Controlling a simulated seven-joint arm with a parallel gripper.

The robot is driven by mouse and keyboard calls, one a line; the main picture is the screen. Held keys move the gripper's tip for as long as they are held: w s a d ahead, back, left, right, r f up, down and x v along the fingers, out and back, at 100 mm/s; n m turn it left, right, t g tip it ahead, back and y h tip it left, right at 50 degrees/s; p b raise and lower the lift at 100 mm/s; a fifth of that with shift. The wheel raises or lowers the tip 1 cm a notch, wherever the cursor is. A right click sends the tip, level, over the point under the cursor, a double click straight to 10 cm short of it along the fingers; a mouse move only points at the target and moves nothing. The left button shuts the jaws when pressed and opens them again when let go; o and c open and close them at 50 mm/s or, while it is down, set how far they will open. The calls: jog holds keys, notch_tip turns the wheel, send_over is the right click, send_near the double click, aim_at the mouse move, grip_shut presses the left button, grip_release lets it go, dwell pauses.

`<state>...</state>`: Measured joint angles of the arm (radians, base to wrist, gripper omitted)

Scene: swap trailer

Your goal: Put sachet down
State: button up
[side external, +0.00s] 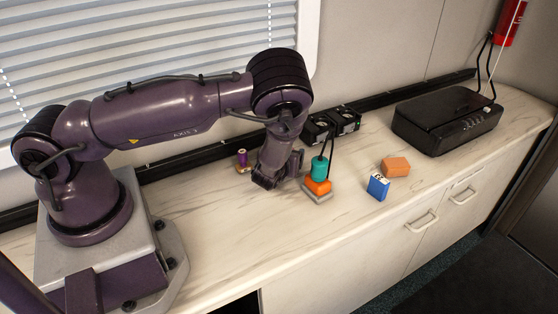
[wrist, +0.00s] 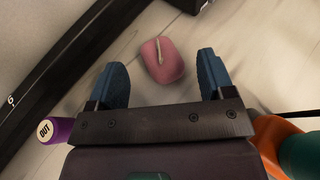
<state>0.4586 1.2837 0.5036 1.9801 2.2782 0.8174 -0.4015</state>
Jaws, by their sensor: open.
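A small pink sachet (wrist: 162,64) with a pale strip across its top shows in the wrist view, in the gap between the fingertips. My gripper (wrist: 163,70) is open, with its two blue fingers spread on either side of the sachet and a visible gap to each. The sachet appears to lie on the marble-patterned counter, though the picture is blurred there. In the side view my gripper (side external: 268,181) is low over the counter (side external: 225,215), pointing down. The sachet is hidden there.
A purple cylinder marked OUT (wrist: 50,131) stands close left, also in the side view (side external: 242,159). A teal-and-orange item (side external: 318,186) is close right. Further right are a blue box (side external: 378,186), an orange block (side external: 396,167) and a black device (side external: 447,120). The front counter is clear.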

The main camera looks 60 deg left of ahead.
jog(key=v, duration=0.9)
jog(key=shift+s+d+r, duration=0.1)
jog(key=shift+r, duration=0.25)
jog(key=s+a+r+n+g, duration=0.1)
jog(key=s+r+n+g, duration=0.25)
jog(key=r+n, duration=0.45)
jog(key=s+a+r+n+g, duration=0.2)
jog(key=s+r+n+g, duration=0.15)
jog(key=r+n, duration=0.4)
jog(key=s+d+r+n+t+h, duration=0.1)
jog(key=s+d+r+n+h, duration=0.3)
jog(key=r+n, duration=0.1)
jog(key=s+d+r+n+t+h, duration=0.2)
jog(key=s+d+r+n+h, duration=0.3)
jog(key=r, duration=0.3)
jog(key=shift+s+d+r+n+h, duration=0.25)
jog(key=shift+s+d+n+h, duration=0.1)
jog(key=shift+n, duration=0.3)
